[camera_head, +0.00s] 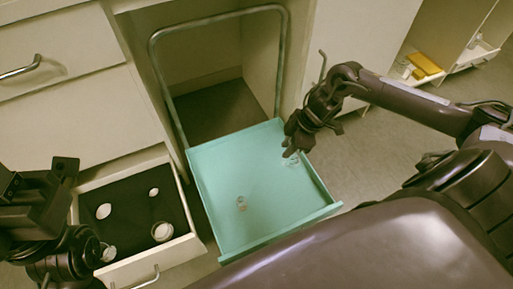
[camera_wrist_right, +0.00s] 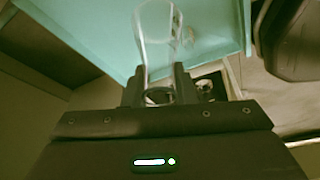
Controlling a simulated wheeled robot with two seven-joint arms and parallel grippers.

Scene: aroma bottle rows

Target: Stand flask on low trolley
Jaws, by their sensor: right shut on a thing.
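The clear glass flask (camera_wrist_right: 157,45) is between the fingers of my right gripper (camera_wrist_right: 160,88), which is shut on it. In the head view the flask (camera_head: 292,161) shows faintly under the right gripper (camera_head: 290,150), at the right side of the turquoise low trolley (camera_head: 230,170). The flask is over the trolley's deck; I cannot tell whether its base touches. My left gripper (camera_head: 42,205) is at the lower left, above the edge of the open drawer, and its fingers cannot be made out.
A small clear glass piece (camera_head: 241,203) stands on the trolley near its middle. The open drawer (camera_head: 128,212) at the left holds several round pale items on a dark lining. The trolley's grey handle (camera_head: 216,20) rises at its back. Most of the deck is bare.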

